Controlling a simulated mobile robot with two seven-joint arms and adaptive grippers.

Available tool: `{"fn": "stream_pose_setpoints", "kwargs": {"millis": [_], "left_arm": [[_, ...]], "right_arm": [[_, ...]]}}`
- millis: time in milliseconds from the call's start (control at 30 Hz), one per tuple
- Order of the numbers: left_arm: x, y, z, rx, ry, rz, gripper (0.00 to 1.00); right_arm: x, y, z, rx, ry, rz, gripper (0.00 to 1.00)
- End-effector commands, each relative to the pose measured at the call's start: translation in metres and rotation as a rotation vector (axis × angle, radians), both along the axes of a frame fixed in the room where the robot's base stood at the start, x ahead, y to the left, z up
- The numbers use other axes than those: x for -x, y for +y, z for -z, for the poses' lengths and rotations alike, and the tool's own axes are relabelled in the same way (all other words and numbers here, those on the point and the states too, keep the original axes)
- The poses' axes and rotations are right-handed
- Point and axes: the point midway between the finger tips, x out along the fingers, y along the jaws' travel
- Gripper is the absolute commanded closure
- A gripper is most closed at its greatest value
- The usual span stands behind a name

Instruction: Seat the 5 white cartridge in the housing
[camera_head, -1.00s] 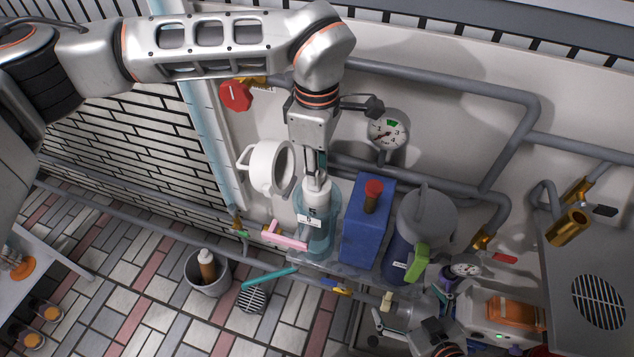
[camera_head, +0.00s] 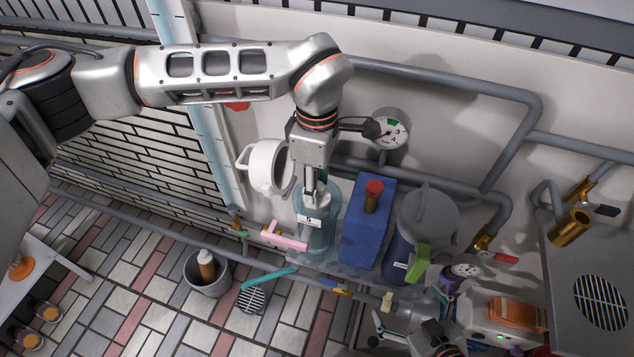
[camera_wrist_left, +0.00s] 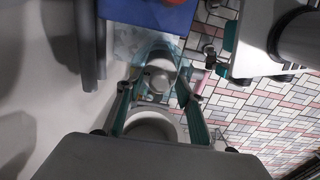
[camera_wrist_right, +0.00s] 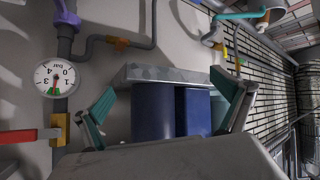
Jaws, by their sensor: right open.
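The clear teal housing (camera_head: 318,240), with a small white label, stands on the left of a row by the wall in the head view. My left gripper (camera_head: 314,187) points down at its mouth, its fingers close together on the white cartridge. In the left wrist view the cartridge's round white top (camera_wrist_left: 158,82) shows between the fingers, inside the clear housing (camera_wrist_left: 160,57). The fingers and wall hide most of the cartridge; how deep it sits cannot be told. My right gripper (camera_head: 385,330) is low at the bottom right, open and empty; its spread fingers show in the right wrist view (camera_wrist_right: 165,92).
A blue box (camera_head: 366,225) with a red cap stands close right of the housing, then a dark blue canister (camera_head: 398,255) with grey lid. A pink handle (camera_head: 285,237) juts beside the housing. Pipes run behind.

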Motion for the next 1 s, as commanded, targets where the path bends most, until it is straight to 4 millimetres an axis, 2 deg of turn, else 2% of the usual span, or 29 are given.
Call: {"fn": "stream_pose_setpoints", "kwargs": {"millis": [167, 267, 700, 833, 1000], "left_arm": [[0.000, 0.000, -0.003, 0.000, -0.001, 0.001, 0.63], [-0.001, 0.000, -0.013, 0.000, -0.004, 0.001, 0.63], [-0.001, 0.000, -0.098, 0.001, -0.005, 0.000, 0.63], [0.000, 0.000, -0.114, 0.000, -0.002, 0.000, 0.63], [0.000, 0.000, -0.123, -0.001, -0.001, 0.000, 0.63]], "right_arm": [[0.000, 0.000, -0.001, 0.000, -0.001, 0.001, 0.00], [-0.001, 0.000, -0.003, 0.000, -0.003, 0.000, 0.00], [-0.002, 0.001, -0.009, -0.009, -0.006, 0.002, 0.00], [0.001, 0.002, -0.006, -0.010, 0.002, 0.001, 0.00], [0.005, 0.003, -0.004, -0.011, 0.009, 0.001, 0.00]]}}
